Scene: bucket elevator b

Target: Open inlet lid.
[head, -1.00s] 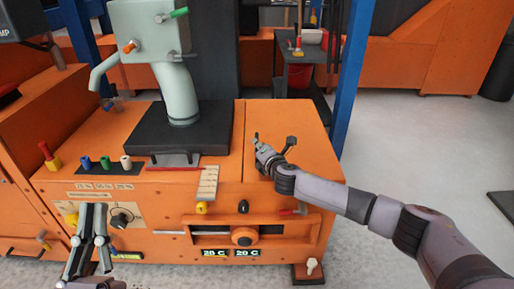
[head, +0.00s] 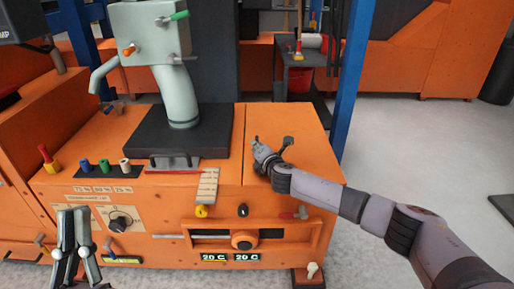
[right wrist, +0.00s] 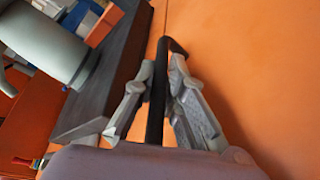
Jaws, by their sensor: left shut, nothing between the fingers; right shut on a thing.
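The inlet lid appears to be the flat orange panel (head: 300,125) on the right part of the orange machine's top, beside a straight seam; it looks flat and level. It also fills the right of the right wrist view (right wrist: 245,60). My right gripper (head: 256,143) is over this panel near the seam. In the right wrist view its fingers (right wrist: 159,85) are shut on a black bar handle (right wrist: 168,44); my gripper mostly hides the handle in the head view. My left gripper (head: 74,209) is shut and empty, in front of the machine's left front panel.
A pale green column (head: 180,95) with a spout stands on a dark base plate (head: 150,135) left of the seam. Coloured knobs (head: 104,164) and a dial (head: 121,219) are at the left. A blue post (head: 350,85) stands behind right; grey floor lies to the right.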

